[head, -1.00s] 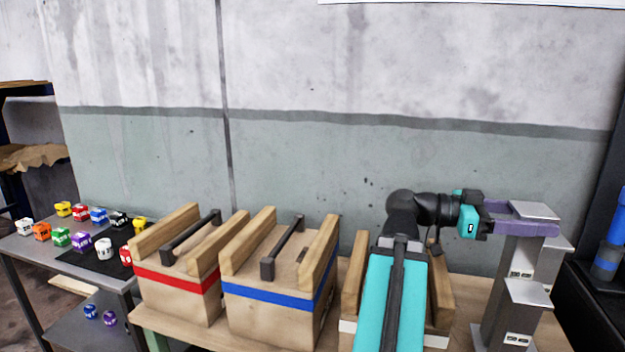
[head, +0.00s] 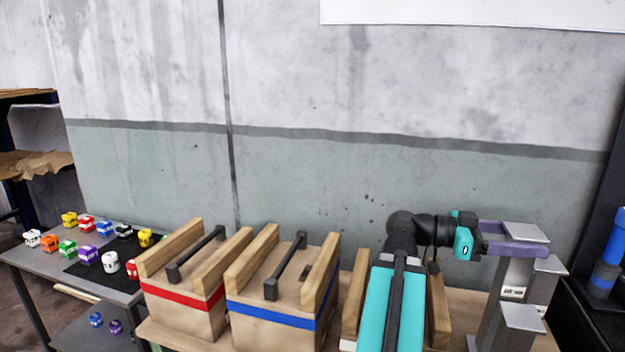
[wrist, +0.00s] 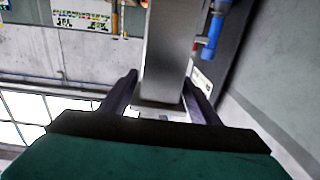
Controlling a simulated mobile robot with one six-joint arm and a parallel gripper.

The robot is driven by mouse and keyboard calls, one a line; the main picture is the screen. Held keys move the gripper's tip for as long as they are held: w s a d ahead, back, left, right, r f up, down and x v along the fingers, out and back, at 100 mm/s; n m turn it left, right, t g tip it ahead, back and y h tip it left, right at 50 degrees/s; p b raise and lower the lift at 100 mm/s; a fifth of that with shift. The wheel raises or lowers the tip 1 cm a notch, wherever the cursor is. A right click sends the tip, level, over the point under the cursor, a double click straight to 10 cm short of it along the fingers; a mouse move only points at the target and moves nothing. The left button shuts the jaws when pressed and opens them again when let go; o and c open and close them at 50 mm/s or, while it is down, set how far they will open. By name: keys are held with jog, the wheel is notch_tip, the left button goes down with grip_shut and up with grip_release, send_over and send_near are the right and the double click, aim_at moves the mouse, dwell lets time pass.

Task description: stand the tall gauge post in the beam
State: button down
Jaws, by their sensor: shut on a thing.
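The tall gauge post (head: 513,274) is a grey metal post with a flat cap and a small white label, at the right of the head view. My gripper (head: 513,247) is shut on it just below the cap, with its purple fingers on either side of the shaft. In the wrist view the grey shaft (wrist: 168,55) stands between the two fingers of my gripper (wrist: 160,100). Two shorter grey posts, one behind (head: 548,265) and one in front (head: 522,317), stand close to it. The tall post's foot is hidden. I cannot make out the beam.
Wooden boxes with a red band (head: 185,305) and a blue band (head: 270,315) stand left of my arm, each with a dark handle. A grey table (head: 35,262) at far left holds several small coloured toy vehicles. A blue cylinder (head: 612,245) stands at the right edge.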

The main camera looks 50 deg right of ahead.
jog(key=shift+d+r, duration=0.1)
jog(key=shift+r, duration=0.1)
jog(key=d+p, duration=0.1)
jog(key=w+d+p, duration=0.1)
jog(key=p, duration=0.1)
jog(key=shift+w+d, duration=0.1)
jog(key=shift+d, duration=0.05)
jog(key=w+d+p, duration=0.2)
jog(key=w+d, duration=0.3)
jog(key=d, duration=0.6)
jog(key=shift+w+d+f+p, duration=0.15)
jog(key=shift+d+p, duration=0.15)
jog(key=shift+p, duration=0.1)
dwell(1.4)
